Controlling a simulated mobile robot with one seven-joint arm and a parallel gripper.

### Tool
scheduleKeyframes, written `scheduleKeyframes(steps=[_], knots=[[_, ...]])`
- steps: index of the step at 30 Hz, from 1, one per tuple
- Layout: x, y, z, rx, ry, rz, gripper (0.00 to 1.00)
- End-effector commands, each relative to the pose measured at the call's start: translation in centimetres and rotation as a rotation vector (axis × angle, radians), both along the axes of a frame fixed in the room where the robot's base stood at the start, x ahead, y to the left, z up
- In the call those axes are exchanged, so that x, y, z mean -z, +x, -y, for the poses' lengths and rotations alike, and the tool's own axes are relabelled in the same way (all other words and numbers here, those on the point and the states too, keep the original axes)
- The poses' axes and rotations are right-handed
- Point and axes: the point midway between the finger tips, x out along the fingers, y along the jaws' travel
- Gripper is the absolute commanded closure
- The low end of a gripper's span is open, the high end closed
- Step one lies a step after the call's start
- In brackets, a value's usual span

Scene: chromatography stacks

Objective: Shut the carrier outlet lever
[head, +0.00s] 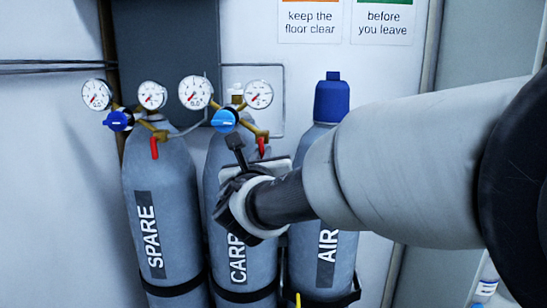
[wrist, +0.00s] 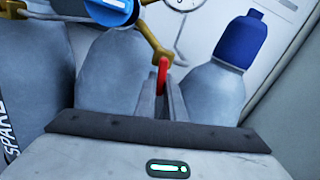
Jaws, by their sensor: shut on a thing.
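The carrier cylinder (head: 226,182) is the middle grey one, its label partly hidden by my gripper. Its regulator has a blue knob (head: 225,121), two gauges and a brass outlet with a red lever (head: 261,145) pointing down. My gripper (head: 238,146) is at this outlet, in front of the cylinder. In the wrist view, the red lever (wrist: 162,74) stands between the two grey fingers (wrist: 163,97), which are shut on it. The brass outlet (wrist: 153,40) runs down to the lever from the blue knob (wrist: 110,8). The fingers cover the lever's lower part.
The spare cylinder (head: 152,190) stands left, with its own blue knob (head: 118,120) and red lever (head: 154,148) pointing down. The air cylinder (head: 318,140), with a blue cap (head: 332,100), stands close on the right. My arm crosses in front of it.

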Motion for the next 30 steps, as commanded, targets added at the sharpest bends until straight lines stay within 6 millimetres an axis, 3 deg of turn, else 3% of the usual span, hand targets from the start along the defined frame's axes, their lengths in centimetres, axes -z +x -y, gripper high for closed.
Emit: scheduleKeyframes(steps=[7,17,18,21,30], knots=[[0.39,0.03,-0.57,0.000,0.173,0.011,1.00],[-0.09,0.05,-0.63,0.001,0.204,0.010,1.00],[-0.09,0.05,-0.63,0.000,0.204,0.010,0.89],[-0.08,0.04,-0.62,0.000,0.203,0.010,0.72],[0.00,0.03,-0.62,0.001,0.201,0.009,0.72]])
